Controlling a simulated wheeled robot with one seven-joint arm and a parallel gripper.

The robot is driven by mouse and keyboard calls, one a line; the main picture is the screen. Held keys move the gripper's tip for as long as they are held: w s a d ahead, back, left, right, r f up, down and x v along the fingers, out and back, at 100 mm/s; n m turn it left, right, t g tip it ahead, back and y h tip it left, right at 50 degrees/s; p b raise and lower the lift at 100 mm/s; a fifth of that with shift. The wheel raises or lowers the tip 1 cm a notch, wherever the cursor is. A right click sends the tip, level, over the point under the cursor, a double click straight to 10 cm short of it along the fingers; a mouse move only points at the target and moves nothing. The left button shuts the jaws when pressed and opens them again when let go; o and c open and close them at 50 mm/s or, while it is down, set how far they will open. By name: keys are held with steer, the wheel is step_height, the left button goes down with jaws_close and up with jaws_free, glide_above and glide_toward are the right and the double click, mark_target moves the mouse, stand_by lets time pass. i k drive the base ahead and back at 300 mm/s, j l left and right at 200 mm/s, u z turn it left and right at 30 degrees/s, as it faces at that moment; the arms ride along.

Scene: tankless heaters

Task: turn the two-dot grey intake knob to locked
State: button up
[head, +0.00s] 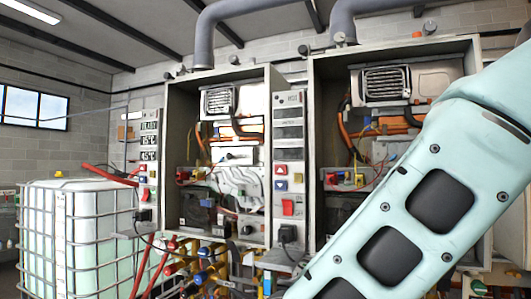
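I cannot pick out the two-dot grey intake knob for certain; no dot marks can be read at this size. Small grey round fittings sit on top of the heaters: one on the left heater (233,59) and one on the right heater (430,27). Another small round part (303,50) shows between the heaters. My pale green arm crosses the right side in front of the right heater and hides part of its lower inside. My gripper is outside the picture.
Both heater cabinets stand open, with wires and boxes inside. Control panels with switches (289,145) flank them. Yellow-handled valves and pipes (208,275) hang below. A caged white tank (85,235) stands at the left. Large grey ducts (205,40) rise above.

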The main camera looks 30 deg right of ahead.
mark_target(430, 28)
steer(key=z, duration=0.35)
steer(key=j+z, duration=0.15)
steer(key=z, duration=0.2)
steer(key=j+z, duration=0.1)
steer(key=z, duration=0.25)
